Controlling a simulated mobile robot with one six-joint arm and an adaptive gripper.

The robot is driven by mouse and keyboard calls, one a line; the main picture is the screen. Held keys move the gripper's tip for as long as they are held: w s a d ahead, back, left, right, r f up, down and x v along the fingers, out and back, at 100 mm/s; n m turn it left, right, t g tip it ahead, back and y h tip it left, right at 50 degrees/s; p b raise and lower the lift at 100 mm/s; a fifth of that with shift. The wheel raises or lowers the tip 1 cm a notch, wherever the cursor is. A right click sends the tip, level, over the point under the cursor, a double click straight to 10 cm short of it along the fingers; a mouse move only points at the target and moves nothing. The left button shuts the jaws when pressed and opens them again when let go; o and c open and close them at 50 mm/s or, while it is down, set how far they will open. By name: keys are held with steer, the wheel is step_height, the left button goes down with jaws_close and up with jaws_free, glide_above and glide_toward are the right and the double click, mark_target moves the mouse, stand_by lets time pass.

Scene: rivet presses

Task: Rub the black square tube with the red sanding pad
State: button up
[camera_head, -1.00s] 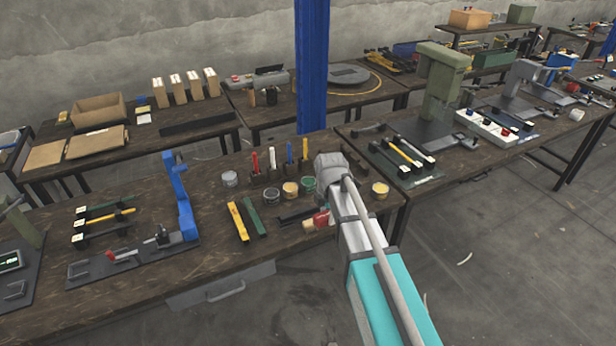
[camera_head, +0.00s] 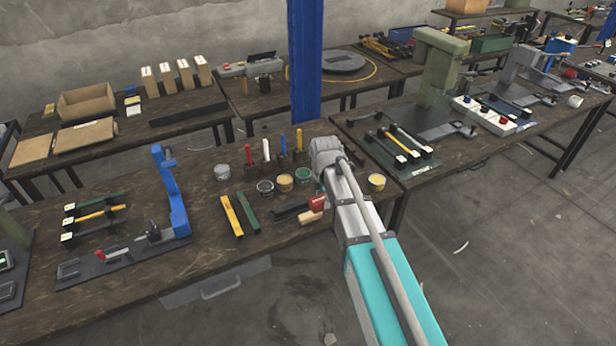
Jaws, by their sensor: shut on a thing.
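The black square tube (camera_head: 289,211) lies on the near workbench, right of a yellow tube (camera_head: 231,216) and a green tube (camera_head: 248,211). The red sanding pad (camera_head: 317,202) is by the tube's right end, at the left edge of my arm. A tan block (camera_head: 311,217) shows just below the red pad; I cannot tell whether the two are joined. My gripper (camera_head: 322,192) is shut on the red pad, with its fingers mostly hidden behind my arm. I cannot tell whether the pad touches the tube.
Small paint cans (camera_head: 285,183) and upright coloured sticks (camera_head: 266,150) stand behind the tubes. A blue press (camera_head: 172,190) stands to the left, and a blue post (camera_head: 304,65) rises behind the bench. Bare bench top lies in front of the tubes.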

steer(key=w+a+f+b, duration=0.1)
steer(key=w+a, duration=0.1)
steer(key=w, duration=0.4)
steer(key=w+a+f, duration=0.1)
steer(key=w+a, duration=0.2)
steer(key=w, duration=0.3)
steer(key=shift+a+b, duration=0.25)
steer(key=shift+b, duration=0.15)
steer(key=shift+f, duration=0.1)
